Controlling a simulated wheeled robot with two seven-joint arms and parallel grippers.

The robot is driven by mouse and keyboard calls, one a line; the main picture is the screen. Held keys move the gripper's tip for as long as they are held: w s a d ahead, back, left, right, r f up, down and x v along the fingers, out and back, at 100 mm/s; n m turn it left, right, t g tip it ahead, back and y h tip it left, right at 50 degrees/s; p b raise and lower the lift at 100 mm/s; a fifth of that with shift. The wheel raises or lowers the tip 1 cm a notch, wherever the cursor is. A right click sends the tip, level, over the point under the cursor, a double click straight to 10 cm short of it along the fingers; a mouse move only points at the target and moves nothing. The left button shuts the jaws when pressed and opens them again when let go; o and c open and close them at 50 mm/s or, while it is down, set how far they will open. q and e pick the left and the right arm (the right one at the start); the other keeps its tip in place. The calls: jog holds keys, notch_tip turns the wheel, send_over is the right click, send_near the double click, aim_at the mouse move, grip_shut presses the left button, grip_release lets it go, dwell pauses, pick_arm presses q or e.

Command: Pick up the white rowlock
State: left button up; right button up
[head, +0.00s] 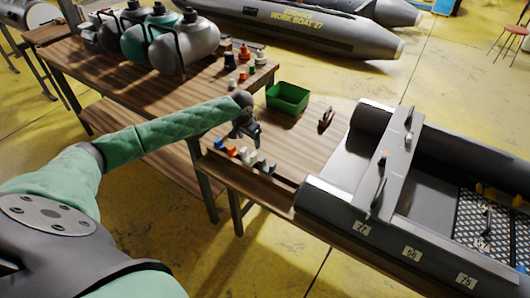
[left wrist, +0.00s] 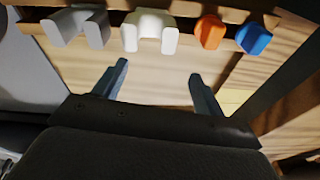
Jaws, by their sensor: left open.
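The white rowlock (left wrist: 150,32) shows at the top of the left wrist view, in a row on the wooden table. A grey rowlock (left wrist: 77,26) is on its left there, and an orange piece (left wrist: 209,32) and a blue piece (left wrist: 253,38) are on its right. In the head view the white rowlock (head: 246,155) is small, in the row near the table's front edge. My left gripper (left wrist: 158,84) is open and empty, its fingers apart from the rowlock, with bare wood between them. In the head view my left gripper (head: 249,131) is above the row. My right gripper is out of view.
A green bin (head: 288,98) stands behind my left gripper, with a small brown object (head: 326,118) to its right. A grey inflatable boat (head: 345,195) takes up the right side. Several tanks (head: 160,40) and small colored parts (head: 243,57) are on the back table.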

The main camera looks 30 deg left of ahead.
aim_at(248, 160)
pick_arm(q)
jog(key=shift+s+d+g, duration=0.3)
jog(key=shift+d+g, duration=0.1)
jog(key=shift+d, duration=0.1)
jog(key=shift+s+f+n, duration=0.15)
jog(key=shift+s+n, duration=0.15)
jog(key=shift+s, duration=0.05)
jog(key=shift+s+g, duration=0.4)
jog(key=shift+g, duration=0.1)
jog(key=shift+s+n, duration=0.3)
jog(key=shift+n, duration=0.1)
notch_tip(248, 160, down, 2)
jog(key=shift+f+p, duration=0.1)
jog(key=shift+p, duration=0.2)
notch_tip(248, 160, down, 5)
jog(key=shift+d+f+p, duration=0.1)
jog(key=shift+f+p, duration=0.1)
jog(key=shift+p, duration=0.75)
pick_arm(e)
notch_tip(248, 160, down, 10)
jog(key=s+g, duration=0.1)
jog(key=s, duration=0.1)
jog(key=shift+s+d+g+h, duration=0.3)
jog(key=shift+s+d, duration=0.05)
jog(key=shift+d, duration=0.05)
pick_arm(q)
jog(key=shift+w, duration=0.1)
jog(key=c, duration=0.8)
